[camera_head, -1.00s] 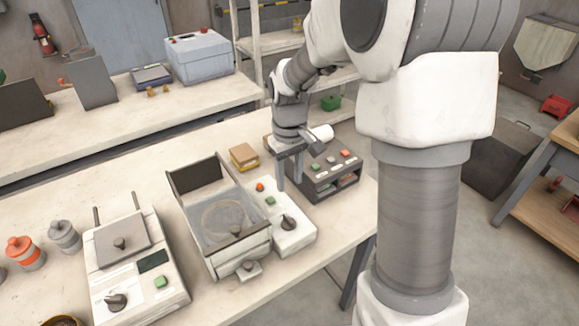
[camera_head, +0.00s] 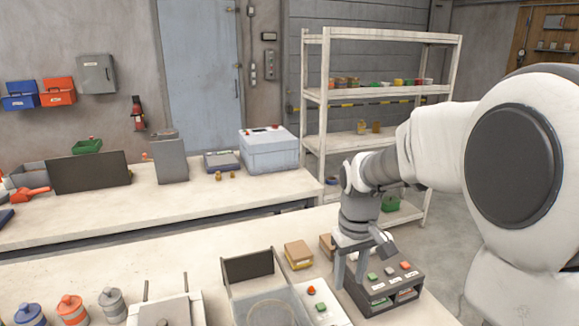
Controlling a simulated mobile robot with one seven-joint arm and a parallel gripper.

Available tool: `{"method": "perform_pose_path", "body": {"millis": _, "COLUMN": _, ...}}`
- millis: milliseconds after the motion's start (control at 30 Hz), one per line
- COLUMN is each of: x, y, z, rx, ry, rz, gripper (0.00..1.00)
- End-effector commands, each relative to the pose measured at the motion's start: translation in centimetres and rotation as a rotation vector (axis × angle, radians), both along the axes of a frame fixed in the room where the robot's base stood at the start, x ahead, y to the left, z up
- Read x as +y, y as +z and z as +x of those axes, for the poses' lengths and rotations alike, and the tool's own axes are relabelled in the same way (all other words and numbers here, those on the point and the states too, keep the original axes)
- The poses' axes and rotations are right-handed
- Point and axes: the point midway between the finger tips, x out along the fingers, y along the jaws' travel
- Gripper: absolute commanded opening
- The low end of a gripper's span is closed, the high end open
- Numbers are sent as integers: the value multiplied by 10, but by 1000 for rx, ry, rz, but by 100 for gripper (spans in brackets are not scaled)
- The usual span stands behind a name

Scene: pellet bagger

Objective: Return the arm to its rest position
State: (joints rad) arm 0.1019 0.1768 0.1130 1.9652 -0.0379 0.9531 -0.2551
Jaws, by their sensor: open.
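My arm reaches in from the right, and its white and grey links bend down over the front table. My gripper (camera_head: 350,274) points down and is open, with two grey fingers apart and nothing seen between them. It is above the table, in front of the left part of a dark box with coloured buttons (camera_head: 386,280). Whether the fingertips touch anything cannot be told. The fingers hide a little of the box's left side.
On the front table (camera_head: 180,262) stand a clear-walled tray machine (camera_head: 252,266), a white button panel (camera_head: 322,309), yellow-brown blocks (camera_head: 298,254) and several lidded jars (camera_head: 72,309). Behind are a long bench (camera_head: 120,212) with a blue-grey box (camera_head: 268,150) and a shelf rack (camera_head: 385,93).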

Motion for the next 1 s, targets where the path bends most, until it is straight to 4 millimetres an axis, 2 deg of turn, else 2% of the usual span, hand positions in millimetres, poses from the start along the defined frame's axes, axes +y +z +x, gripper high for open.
{"method": "perform_pose_path", "body": {"millis": 100, "x": 0, "y": 29, "z": -23, "rx": -66, "ry": -34, "rz": -8, "gripper": 45}}
{"method": "perform_pose_path", "body": {"millis": 400, "x": 1, "y": 76, "z": -90, "rx": -221, "ry": -133, "rz": 2, "gripper": 45}}
{"method": "perform_pose_path", "body": {"millis": 700, "x": 2, "y": 94, "z": -155, "rx": -369, "ry": -226, "rz": 47, "gripper": 45}}
{"method": "perform_pose_path", "body": {"millis": 800, "x": 2, "y": 94, "z": -170, "rx": -405, "ry": -250, "rz": 65, "gripper": 45}}
{"method": "perform_pose_path", "body": {"millis": 1000, "x": 2, "y": 93, "z": -185, "rx": -440, "ry": -273, "rz": 85, "gripper": 45}}
